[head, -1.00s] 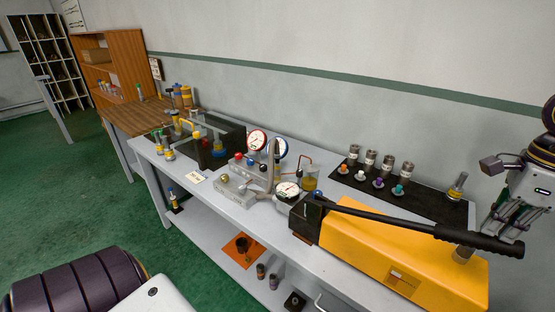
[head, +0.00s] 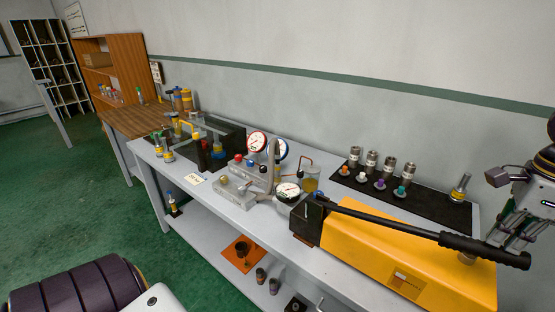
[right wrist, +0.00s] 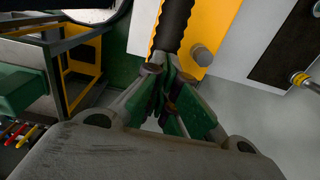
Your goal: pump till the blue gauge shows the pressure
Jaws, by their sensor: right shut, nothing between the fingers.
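The yellow hand pump (head: 370,255) lies on the front right of the grey bench. Its long black lever (head: 430,232) runs low along the pump to a thick grip at the right. My right gripper (head: 496,238) is by the grip end. In the right wrist view my shut, empty fingers (right wrist: 172,80) are close to the lever (right wrist: 175,25); contact is unclear. The blue gauge (head: 281,149) stands behind a grey upright, partly hidden; its reading is too small to tell. A red gauge (head: 257,142) is beside it. My left gripper is out of view.
A black mat (head: 425,197) behind the pump holds several metal fittings and coloured caps. An orange plate (head: 240,258) lies on the lower shelf.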

